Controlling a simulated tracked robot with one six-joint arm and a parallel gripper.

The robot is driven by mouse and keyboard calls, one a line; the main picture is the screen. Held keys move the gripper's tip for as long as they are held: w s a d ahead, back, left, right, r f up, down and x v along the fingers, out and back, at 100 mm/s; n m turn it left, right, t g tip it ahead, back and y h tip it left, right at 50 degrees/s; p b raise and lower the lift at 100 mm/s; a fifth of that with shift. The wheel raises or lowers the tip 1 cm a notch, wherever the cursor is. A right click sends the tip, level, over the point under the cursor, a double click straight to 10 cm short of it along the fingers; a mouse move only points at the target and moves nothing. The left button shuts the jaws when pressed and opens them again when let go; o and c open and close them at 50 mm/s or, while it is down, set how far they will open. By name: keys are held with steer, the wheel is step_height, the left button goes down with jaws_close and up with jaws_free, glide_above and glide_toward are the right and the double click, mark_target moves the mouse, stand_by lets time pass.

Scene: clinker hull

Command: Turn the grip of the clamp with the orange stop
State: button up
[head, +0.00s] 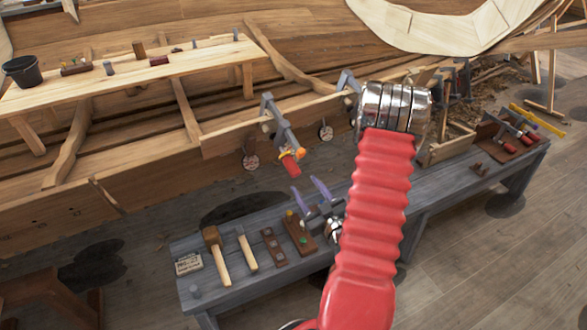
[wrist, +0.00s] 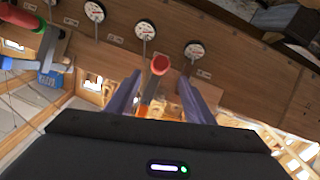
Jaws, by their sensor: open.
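The clamp with the orange stop (head: 299,153) hangs on the edge of a hull plank in the head view, its grey bar sloping down to a red grip (head: 290,166). In the wrist view the red grip (wrist: 160,65) shows end-on, with a bit of orange (wrist: 143,112) below it. My gripper (head: 307,186) is open, its two purple fingers just below the grip in the head view. In the wrist view the fingers of my gripper (wrist: 161,77) stand apart on either side of the grip. I see no contact. Part of the clamp is hidden behind the fingers.
Another clamp (head: 347,82) is partly hidden behind my arm. Round dials (head: 326,132) hang along the plank, close to the clamp. A grey bench (head: 190,290) below holds a mallet (head: 217,255) and other tools. A bucket (head: 22,70) stands on a plank at upper left.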

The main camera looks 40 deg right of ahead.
mark_target(298, 174)
steer(key=x, duration=1)
steer(key=shift+w+f, duration=0.1)
steer(key=shift+w, duration=0.1)
steer(key=c, duration=1)
steer(key=shift+s+d, duration=0.1)
steer(key=shift+d, duration=0.1)
steer(key=shift+c, duration=0.2)
steer(key=shift+a, duration=0.1)
